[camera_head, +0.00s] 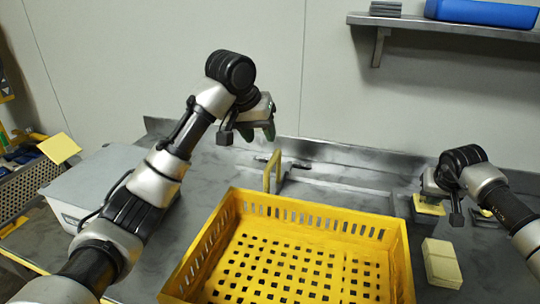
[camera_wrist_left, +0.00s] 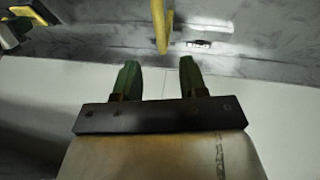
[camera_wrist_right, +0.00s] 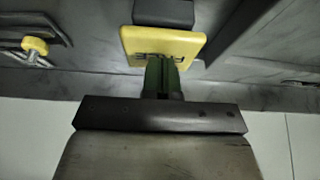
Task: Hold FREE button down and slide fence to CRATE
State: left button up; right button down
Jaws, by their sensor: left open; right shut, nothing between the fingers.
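The yellow fence (camera_head: 266,178) stands upright on the grey bench behind the crate; its yellow bar also shows in the left wrist view (camera_wrist_left: 161,28). My left gripper (camera_head: 258,134) is open and empty, above and slightly left of the fence, apart from it. My right gripper (camera_wrist_right: 161,62) is shut with nothing in it. Its fingertips are at the edge of a yellow plate (camera_wrist_right: 160,42) with dark lettering, likely the FREE button; I cannot tell whether they press it. That plate shows beneath the right gripper in the head view (camera_head: 428,208).
The yellow slotted crate (camera_head: 315,212) fills the front middle of the bench. A pale yellow block (camera_head: 441,263) lies right of it. A grey box (camera_head: 98,180) stands at left under my left arm. A shelf (camera_head: 450,27) with a blue object (camera_head: 485,12) hangs above right.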

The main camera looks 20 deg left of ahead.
aim_at(272, 158)
pick_arm(q)
jog(key=x, duration=0.8)
jog(key=shift+w+f, duration=0.15)
jog(key=shift+f, duration=0.2)
grip_shut()
